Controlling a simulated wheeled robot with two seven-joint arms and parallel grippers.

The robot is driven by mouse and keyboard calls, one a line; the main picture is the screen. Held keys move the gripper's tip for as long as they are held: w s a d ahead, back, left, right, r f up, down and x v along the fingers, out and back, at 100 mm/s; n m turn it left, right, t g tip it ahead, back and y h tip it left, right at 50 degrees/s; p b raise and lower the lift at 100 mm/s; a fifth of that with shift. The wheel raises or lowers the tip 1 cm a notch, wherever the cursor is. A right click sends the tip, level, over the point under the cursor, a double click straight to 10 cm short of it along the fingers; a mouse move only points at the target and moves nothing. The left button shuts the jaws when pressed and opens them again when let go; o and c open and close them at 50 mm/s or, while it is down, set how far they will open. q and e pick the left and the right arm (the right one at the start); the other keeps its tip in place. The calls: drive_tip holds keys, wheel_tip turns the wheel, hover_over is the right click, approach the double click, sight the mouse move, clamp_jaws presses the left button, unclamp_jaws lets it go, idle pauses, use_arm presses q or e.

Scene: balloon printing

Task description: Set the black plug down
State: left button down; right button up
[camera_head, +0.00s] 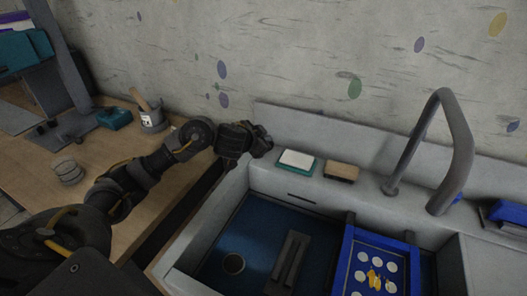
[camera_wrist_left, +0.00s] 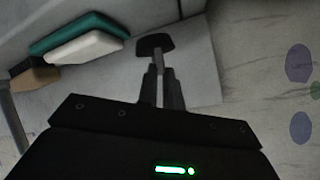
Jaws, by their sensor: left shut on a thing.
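The black plug (camera_wrist_left: 155,43) is a dark, rounded piece with a thin stem between the fingertips of my left gripper (camera_wrist_left: 160,78) in the left wrist view. The fingers are shut on it, with the pale grey sink ledge behind it. In the head view my left gripper (camera_head: 258,140) is over the sink's back left corner, and the plug is hard to tell from the dark fingers. I cannot tell whether the plug touches the ledge. My right gripper is not in view.
A white-and-teal sponge (camera_head: 296,160) and a brown block (camera_head: 341,172) lie on the ledge to the right. The sink basin has a round drain (camera_head: 233,263), a grey bar (camera_head: 288,262) and a blue tray (camera_head: 348,245). A faucet (camera_head: 462,150) stands right.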

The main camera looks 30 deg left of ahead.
use_arm(q)
drive_tip(key=f+b, duration=0.2)
drive_tip(key=f, duration=0.1)
drive_tip(key=shift+w+a, duration=0.15)
drive_tip(key=shift+w, duration=0.15)
drive_tip(key=shift+f, duration=0.6)
drive_tip(key=c, duration=1.6)
unclamp_jaws()
drive_tip(key=shift+o, duration=0.2)
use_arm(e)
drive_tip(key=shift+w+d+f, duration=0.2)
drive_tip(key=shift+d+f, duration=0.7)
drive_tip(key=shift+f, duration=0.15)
